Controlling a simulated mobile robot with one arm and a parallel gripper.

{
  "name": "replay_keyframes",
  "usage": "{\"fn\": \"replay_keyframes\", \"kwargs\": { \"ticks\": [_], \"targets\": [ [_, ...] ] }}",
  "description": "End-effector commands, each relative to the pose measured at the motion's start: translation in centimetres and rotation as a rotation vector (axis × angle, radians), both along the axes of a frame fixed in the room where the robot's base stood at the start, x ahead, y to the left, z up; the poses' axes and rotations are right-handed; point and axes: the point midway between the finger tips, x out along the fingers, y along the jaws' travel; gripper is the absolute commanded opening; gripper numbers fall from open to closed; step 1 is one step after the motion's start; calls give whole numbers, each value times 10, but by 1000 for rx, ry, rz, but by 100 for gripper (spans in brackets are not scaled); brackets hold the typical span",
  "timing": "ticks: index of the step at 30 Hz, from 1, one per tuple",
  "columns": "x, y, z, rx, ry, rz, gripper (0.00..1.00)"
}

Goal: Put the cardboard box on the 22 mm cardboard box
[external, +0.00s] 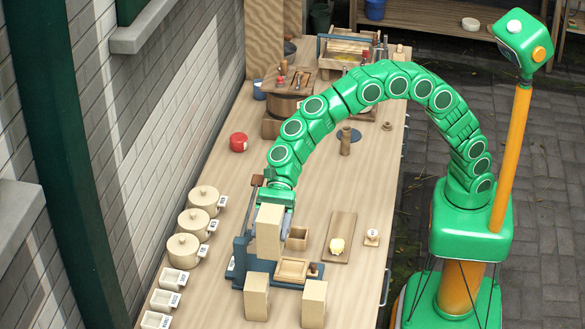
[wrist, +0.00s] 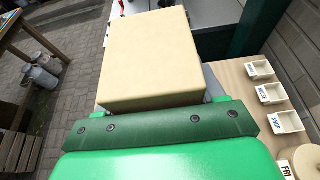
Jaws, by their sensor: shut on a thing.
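A tan cardboard box (external: 268,232) is in my gripper (external: 279,203), held upright above the blue-grey stand. In the wrist view the same box (wrist: 150,58) fills the middle, just beyond the green gripper edge (wrist: 165,122); the fingertips are hidden there. Two more tan boxes stand upright at the near end of the table, one on the left (external: 257,298) and one on the right (external: 314,304). No size label is readable, so I cannot tell which is the 22 mm cardboard box.
A blue-grey stand (external: 240,262) with a wooden tray (external: 291,270) is under and beside the held box. Lidded pots (external: 184,248) and small white labelled trays (external: 174,281) line the left edge. A board with a yellow lump (external: 341,225) lies right. The table's middle is fairly clear.

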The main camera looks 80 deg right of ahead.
Motion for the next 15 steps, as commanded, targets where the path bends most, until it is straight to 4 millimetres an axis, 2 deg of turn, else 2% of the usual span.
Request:
{"fn": "replay_keyframes", "kwargs": {
  "ticks": [6,15],
  "targets": [
    [14,14,-27,-3,4,1,30],
    [30,29,-51,-1,2,-1,30]
  ]
}}
